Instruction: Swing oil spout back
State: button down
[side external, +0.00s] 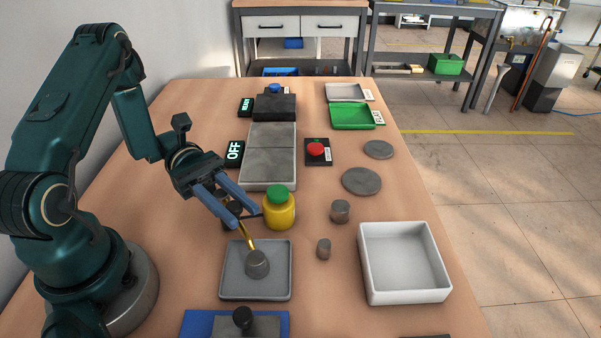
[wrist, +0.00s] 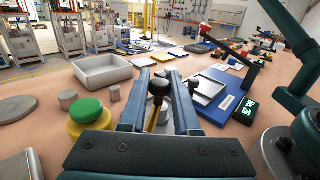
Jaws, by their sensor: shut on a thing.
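The oil spout (side external: 248,240) is a thin brass tube. In the side view its lower end is over a grey cylinder (side external: 257,264) on a square grey tray (side external: 231,287). My gripper (side external: 238,214) is shut on the spout near its upper end. In the wrist view the brass spout (wrist: 152,117) and a black knob (wrist: 158,87) show between the two blue fingers of my gripper (wrist: 161,78). A yellow oil pot (side external: 279,212) with a green cap (side external: 278,193) stands right beside the fingers. The fingers partly hide the spout's upper end.
An empty white bin (side external: 405,264) stands at the front right, with two small grey cylinders (side external: 340,211) (side external: 324,248) to its left. A red button (side external: 316,149), an OFF display (side external: 234,151) and a grey block (side external: 269,150) are behind. A blue board (side external: 196,324) is in front.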

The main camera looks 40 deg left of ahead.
jog(key=shift+g, duration=0.3)
jog(key=m+g, duration=0.1)
jog(key=g, duration=0.1)
jog(key=s+m+g+y, duration=0.1)
jog(key=m+g, duration=0.1)
jog(key=s+a+m+g, duration=0.1)
jog(key=g, duration=0.1)
jog(key=shift+m+g+y, duration=0.3)
jog(key=shift+m, duration=0.1)
jog(key=shift+s+a+m+g+y, duration=0.35)
jog(key=shift+m+g+y, duration=0.55)
jog(key=shift+g, duration=0.2)
jog(key=shift+s+a+m+g+y, duration=0.3)
jog(key=shift+a+m+g+y, duration=0.1)
jog(key=shift+m+g+y, duration=0.6)
jog(key=shift+s+a+m+g+y, duration=0.35)
jog(key=shift+m+g+y, duration=0.45)
jog(key=shift+g, duration=0.4)
jog(key=shift+s, duration=0.1)
jog(key=c, duration=0.6)
grip_release()
jog(key=shift+c, duration=0.2)
